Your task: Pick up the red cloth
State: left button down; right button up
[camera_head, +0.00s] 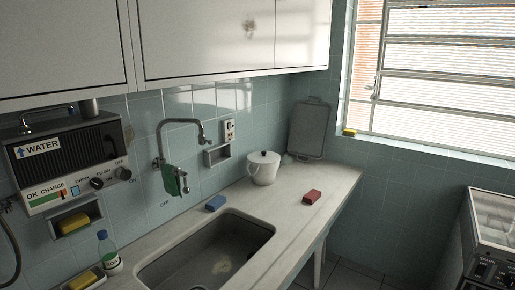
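A small red block-shaped item (312,196), which could be a folded cloth or a sponge, lies on the marble counter (288,222) to the right of the sink. It sits apart from other things, near the counter's front edge. No other red cloth shows. Neither of my grippers is in view.
The sink (205,255) is sunk into the counter. A blue sponge (216,203) lies behind it, and a white lidded pot (263,168) stands behind the red item. A bottle (108,252) stands at the left. A green cloth (175,181) hangs below the tap (183,124).

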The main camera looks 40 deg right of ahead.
aim_at(311, 197)
jog(key=z, duration=1.8)
jog(key=i+l+z, duration=0.1)
jog(key=i+l, duration=0.2)
jog(key=i+l+z, duration=0.15)
jog(key=i, duration=0.4)
jog(key=l, duration=0.1)
